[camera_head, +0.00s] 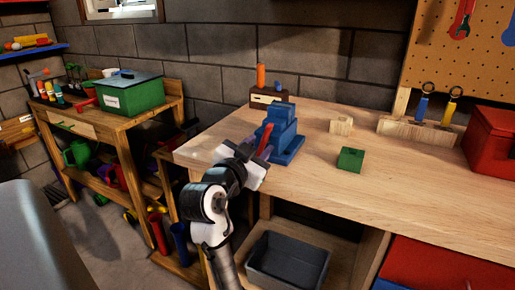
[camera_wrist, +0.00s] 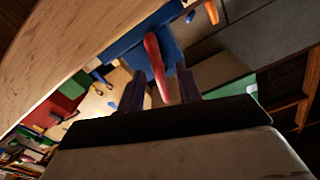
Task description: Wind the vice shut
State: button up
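The blue vice (camera_head: 285,137) stands at the left end of the wooden workbench. Its red handle (camera_head: 265,139) sticks up in front of the blue body and leans slightly. In the wrist view the red handle (camera_wrist: 153,52) runs from the blue vice (camera_wrist: 138,47) down between my two fingers. My gripper (camera_wrist: 161,75) is open around the handle, with a gap visible on both sides. In the head view my gripper (camera_head: 257,153) is at the vice's front, and its fingertips are partly hidden. I cannot tell how wide the vice jaws stand.
A wooden block (camera_head: 341,125) and a green block (camera_head: 350,160) lie right of the vice. A red toolbox (camera_head: 490,143) is at the far right. A grey bin (camera_head: 287,260) sits below the bench top.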

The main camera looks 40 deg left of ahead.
jog(key=shift+f, duration=0.1)
jog(key=b+v, duration=0.1)
jog(key=v, duration=1.2)
jog(key=shift+s, duration=0.35)
